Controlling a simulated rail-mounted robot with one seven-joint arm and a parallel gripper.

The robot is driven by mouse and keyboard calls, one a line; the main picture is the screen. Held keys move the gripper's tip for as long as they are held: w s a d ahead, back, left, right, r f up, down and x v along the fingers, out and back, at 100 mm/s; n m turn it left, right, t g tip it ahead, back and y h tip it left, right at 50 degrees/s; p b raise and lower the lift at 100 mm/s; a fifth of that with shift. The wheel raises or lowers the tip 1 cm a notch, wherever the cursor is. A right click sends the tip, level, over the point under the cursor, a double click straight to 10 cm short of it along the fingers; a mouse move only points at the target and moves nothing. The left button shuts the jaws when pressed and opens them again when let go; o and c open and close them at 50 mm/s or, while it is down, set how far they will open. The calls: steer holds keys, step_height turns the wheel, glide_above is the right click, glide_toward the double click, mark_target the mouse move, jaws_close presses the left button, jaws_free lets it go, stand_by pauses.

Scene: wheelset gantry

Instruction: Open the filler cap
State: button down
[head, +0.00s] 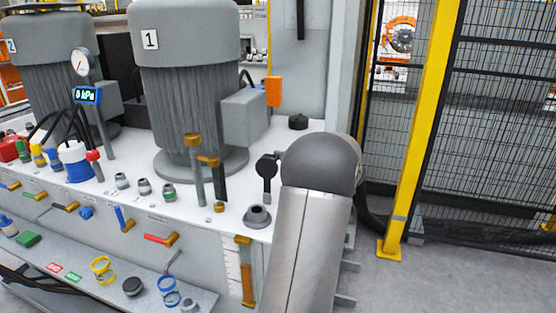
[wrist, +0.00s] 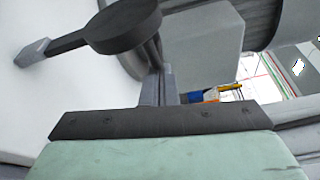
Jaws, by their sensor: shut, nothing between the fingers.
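The filler cap appears to be the black round disc (head: 266,167) on a short arm, standing raised above the white top beside my arm in the head view. A grey flared neck (head: 257,217) sits below it, with the disc clear of it. In the wrist view the disc (wrist: 123,24) is at the top, its black arm running left to a grey block. My gripper (wrist: 157,86) shows there as narrow grey fingers, shut and empty, pointing at the disc's edge. I cannot tell whether they touch. In the head view my wrist hides the gripper.
A large motor marked 1 (head: 190,100) with a grey box (head: 244,117) stands behind and left. A small black cap (head: 298,122) sits behind my wrist. Upright orange-topped levers (head: 194,170) stand left of the neck. A yellow post (head: 418,120) and mesh fence are at right.

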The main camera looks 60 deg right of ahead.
steer(key=w+d+f, duration=0.1)
steer(key=d, duration=0.3)
steer(key=s+a, duration=0.1)
steer(key=s, duration=0.9)
steer(key=shift+r, duration=0.4)
steer(key=shift+s, duration=0.15)
